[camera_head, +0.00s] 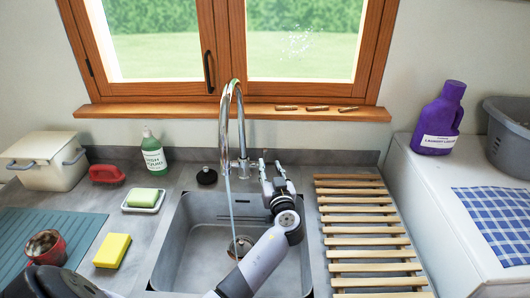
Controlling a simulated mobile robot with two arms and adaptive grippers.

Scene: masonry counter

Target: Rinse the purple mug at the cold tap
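A dark red mug (46,247) with a brown-stained inside stands on the teal mat at the left; no clearly purple mug is in view. The chrome tap (241,130) rises behind the grey sink (176,250), and a thin stream of water (231,205) falls from its spout into the basin. My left gripper (271,166) is over the back of the sink, just right of the tap's base. Its fingers point toward the wall, spread apart and empty. Whether it touches the tap's lever cannot be told. My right gripper is not in view.
A wooden slatted rack (366,229) lies empty at right. A purple detergent bottle (440,118) stands beyond it.

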